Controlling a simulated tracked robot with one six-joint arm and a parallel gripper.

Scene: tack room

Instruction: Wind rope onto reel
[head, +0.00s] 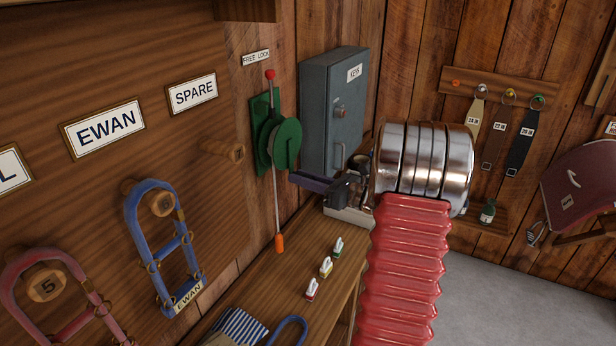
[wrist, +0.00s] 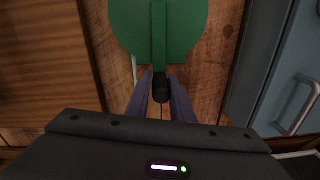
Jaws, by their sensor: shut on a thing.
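The green reel (head: 283,143) is mounted on a green plate on the wooden wall; it also fills the top of the wrist view (wrist: 190,28). A green crank arm (wrist: 158,35) runs down its face to a black handle (wrist: 162,88). My gripper (wrist: 163,108) is shut on this handle, its purple fingers on either side. In the head view my gripper (head: 295,180) is just right of and below the reel. The pale rope (head: 276,205) hangs straight below the reel to an orange end (head: 279,243) near the bench. A red knob (head: 270,75) stands above the reel.
A FREE LOCK label (head: 256,57) is above the reel. A wooden peg (head: 224,150) is to its left, a grey key cabinet (head: 333,110) to its right. Small tagged items (head: 326,266) lie on the bench (head: 268,288) below. My arm blocks part of the right side.

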